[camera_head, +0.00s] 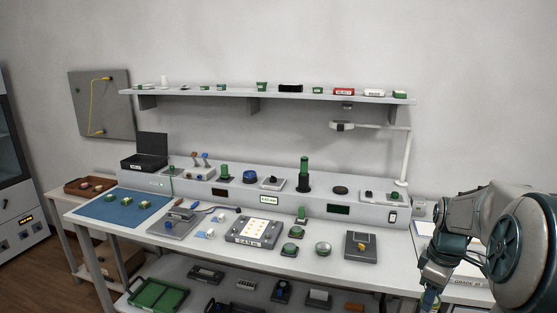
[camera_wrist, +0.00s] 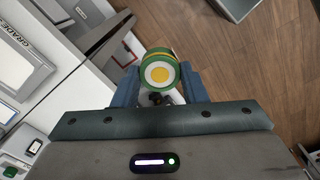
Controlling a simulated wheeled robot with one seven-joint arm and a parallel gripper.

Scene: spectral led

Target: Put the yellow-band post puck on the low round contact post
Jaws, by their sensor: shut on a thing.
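My gripper (camera_wrist: 158,88) is shut on the yellow-band post puck (camera_wrist: 159,75), a green cylinder with a yellow band and a white-ringed yellow disc on its end. In the wrist view it sits between the blue fingers, above wooden floor and a table edge. In the head view my gripper (camera_head: 429,298) is low at the right, beside the bench's right end, and the puck is barely visible there. A low round pale-topped piece (camera_head: 323,248) on the bench front may be the low round contact post; I cannot tell for certain.
The white bench (camera_head: 375,272) carries a dark block with a yellow part (camera_head: 360,246), a lit panel (camera_head: 254,232), green-topped pieces (camera_head: 297,232) and a blue mat (camera_head: 124,208). A raised ledge behind holds a tall green post (camera_head: 304,172). A lamp (camera_head: 405,150) stands at the back right.

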